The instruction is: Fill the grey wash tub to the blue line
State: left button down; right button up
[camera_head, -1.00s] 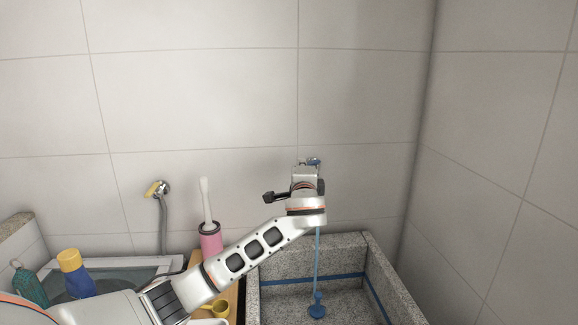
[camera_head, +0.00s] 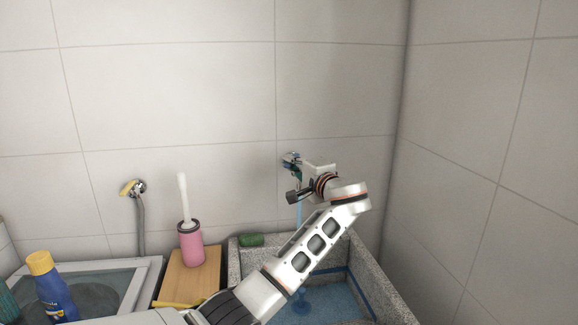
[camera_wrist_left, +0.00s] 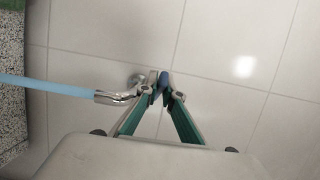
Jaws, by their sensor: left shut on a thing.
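The grey speckled wash tub (camera_head: 380,277) is at the lower right in the head view. A blue line (camera_head: 358,292) runs along its inner walls. Blue water (camera_head: 335,301) covers the visible tub bottom, below the line. A thin blue stream (camera_head: 299,214) falls from the wall tap (camera_head: 291,160) into the tub. In the left wrist view the stream (camera_wrist_left: 45,86) leaves the metal spout (camera_wrist_left: 115,97). My left gripper (camera_wrist_left: 162,96) is shut on the tap's blue handle (camera_wrist_left: 164,80); it also shows in the head view (camera_head: 296,185). My arm hides part of the tub. My right gripper is not in view.
Left of the tub are a pink holder (camera_head: 190,246) with a white-handled brush, a wooden board (camera_head: 180,280), a blue bottle (camera_head: 55,298) with yellow cap, and another wall tap (camera_head: 132,187).

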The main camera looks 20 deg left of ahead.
pick_arm(q)
jog(key=shift+f, duration=0.2)
jog(key=c, duration=2.2)
grip_release()
jog(key=shift+r, duration=0.1)
jog(key=shift+s+d, duration=0.1)
jog(key=v, duration=1.1)
jog(key=shift+s+d, duration=0.2)
jog(key=shift+d, duration=0.15)
